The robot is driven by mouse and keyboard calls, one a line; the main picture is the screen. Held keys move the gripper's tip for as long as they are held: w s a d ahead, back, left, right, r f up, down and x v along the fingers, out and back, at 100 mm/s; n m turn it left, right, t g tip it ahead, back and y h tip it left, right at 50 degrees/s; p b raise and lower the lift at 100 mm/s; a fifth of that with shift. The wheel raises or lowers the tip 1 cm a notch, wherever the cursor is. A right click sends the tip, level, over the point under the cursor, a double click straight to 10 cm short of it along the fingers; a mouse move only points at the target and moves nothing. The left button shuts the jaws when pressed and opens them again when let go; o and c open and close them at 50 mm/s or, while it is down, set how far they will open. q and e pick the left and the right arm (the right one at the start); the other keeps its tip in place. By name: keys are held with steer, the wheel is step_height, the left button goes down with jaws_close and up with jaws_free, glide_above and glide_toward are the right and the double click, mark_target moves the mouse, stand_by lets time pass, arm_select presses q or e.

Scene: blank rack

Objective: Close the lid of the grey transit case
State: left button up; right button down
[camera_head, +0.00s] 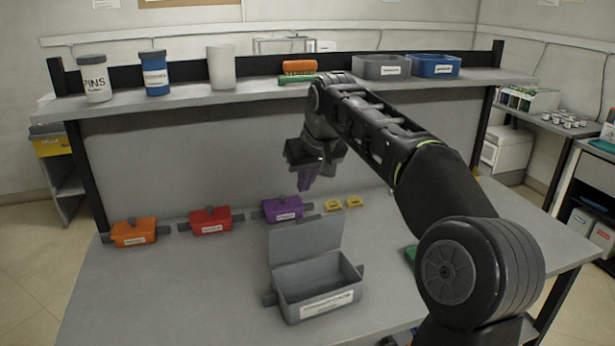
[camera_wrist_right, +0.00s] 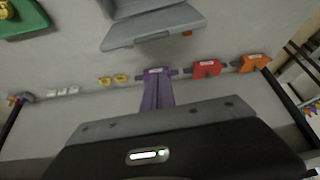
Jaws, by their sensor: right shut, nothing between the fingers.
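The grey transit case (camera_head: 318,310) stands on the workbench, open, with a white label on its front. Its lid (camera_head: 305,236) stands up at the rear edge. The case's grey lid also shows at the top of the right wrist view (camera_wrist_right: 155,28). My right gripper (camera_head: 307,184) is shut and empty, with its purplish fingers pointing down. It is in the air above and behind the raised lid, apart from it. Its fingers also show in the right wrist view (camera_wrist_right: 157,95), in front of the purple case. My left gripper is not in view.
Orange (camera_head: 134,232), red (camera_head: 211,220) and purple (camera_head: 283,208) cases sit in a row along the bench's back. Two yellow pieces (camera_head: 344,203) lie right of them. A green item (camera_head: 410,254) is partly behind my right arm. The raised shelf (camera_head: 270,90) carries jars and bins.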

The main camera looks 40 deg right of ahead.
mark_target(306, 236)
steer(key=f, duration=0.6)
steer(key=shift+s+a+p, duration=0.1)
steer(key=shift+s+p, duration=0.25)
steer(key=shift+s+f, duration=0.1)
